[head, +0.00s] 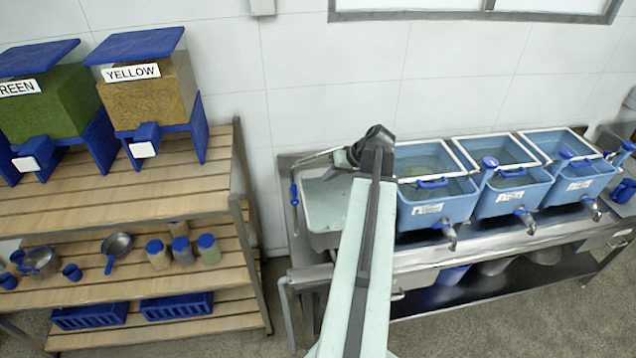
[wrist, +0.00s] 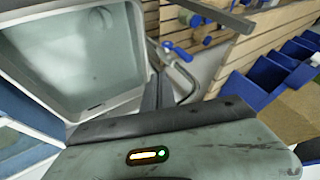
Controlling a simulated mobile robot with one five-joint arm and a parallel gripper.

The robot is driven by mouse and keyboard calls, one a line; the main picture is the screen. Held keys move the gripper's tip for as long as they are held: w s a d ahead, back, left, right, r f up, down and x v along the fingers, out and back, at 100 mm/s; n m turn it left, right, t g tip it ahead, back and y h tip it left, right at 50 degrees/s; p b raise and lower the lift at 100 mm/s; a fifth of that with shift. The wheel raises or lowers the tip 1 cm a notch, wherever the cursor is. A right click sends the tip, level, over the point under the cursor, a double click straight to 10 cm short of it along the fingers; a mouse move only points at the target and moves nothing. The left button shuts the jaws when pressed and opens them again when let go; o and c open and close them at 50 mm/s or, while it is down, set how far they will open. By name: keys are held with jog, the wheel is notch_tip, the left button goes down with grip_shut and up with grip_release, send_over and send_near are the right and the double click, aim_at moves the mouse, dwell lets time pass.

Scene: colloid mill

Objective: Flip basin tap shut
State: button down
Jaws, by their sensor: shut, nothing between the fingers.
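The basin tap (head: 296,178) is a bent metal pipe with a blue lever (head: 294,194) at the left rim of the metal basin (head: 325,208). In the wrist view, the basin (wrist: 85,50) is at upper left. The tap's pipe (wrist: 186,78) and blue lever (wrist: 176,49) are right of it. My gripper (head: 345,158) is shut and empty, over the back of the basin, right of the lever and apart from it. In the wrist view, its dark fingers (wrist: 157,92) point toward the tap. I cannot tell whether water runs from the spout.
Blue tubs (head: 435,205) with small front taps stand on the steel bench right of my arm. A wooden rack (head: 170,190) at left holds green and yellow bins, jars and pans. A gap separates rack and bench. In the wrist view, blue bins (wrist: 270,72) show at right.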

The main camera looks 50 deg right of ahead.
aim_at(294, 190)
jog(key=w+a+f+b, duration=0.4)
jog(key=w+f+b, duration=0.1)
jog(key=w+f, duration=0.1)
jog(key=shift+w+f+b, duration=0.3)
jog(key=shift+w, duration=0.55)
